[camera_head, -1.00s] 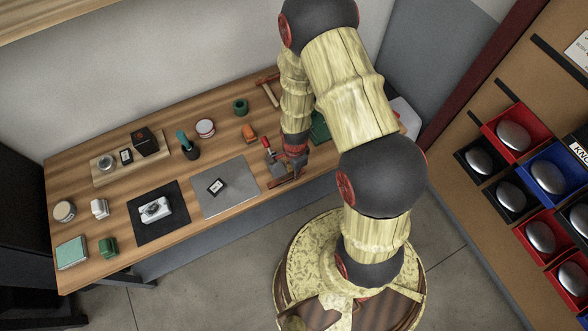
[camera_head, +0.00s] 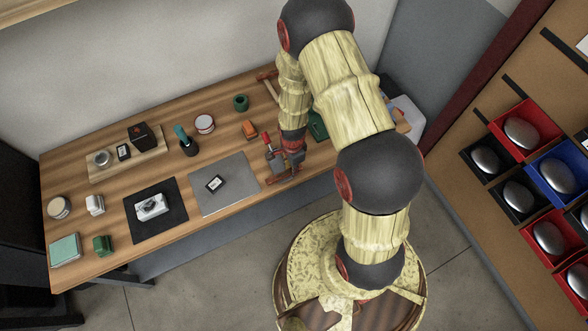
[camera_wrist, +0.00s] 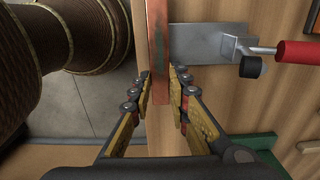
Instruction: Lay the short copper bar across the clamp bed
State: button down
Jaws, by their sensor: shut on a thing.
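The short copper bar (camera_wrist: 159,50) is a flat reddish-brown strip in the wrist view. It stretches away from between the fingertips of my gripper (camera_wrist: 163,85), which is shut on it. The clamp bed (camera_wrist: 200,42) is a grey metal plate just right of the bar, and the bar runs along its left edge. I cannot tell whether they touch. The clamp's red handle (camera_wrist: 298,51) points right. In the head view, my gripper (camera_head: 291,165) is by the clamp at the table's front edge, the red handle (camera_head: 267,139) stands up, and the bar is mostly hidden.
The wooden table (camera_head: 110,192) carries a grey mat (camera_head: 232,170) with a small dark item left of the clamp. An orange block (camera_head: 249,128), a green ring (camera_head: 240,102) and a hammer (camera_head: 268,84) lie behind. A green piece (camera_wrist: 254,142) lies near my gripper.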

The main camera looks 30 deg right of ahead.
jog(key=shift+w+f, duration=0.35)
jog(key=shift+f, duration=0.05)
jog(key=shift+w+f+b, duration=0.2)
jog(key=shift+w+b, duration=0.35)
jog(key=shift+w, duration=0.8)
jog(key=shift+f, duration=0.4)
jog(key=c, duration=1.6)
grip_release()
notch_tip(320, 180, up, 12)
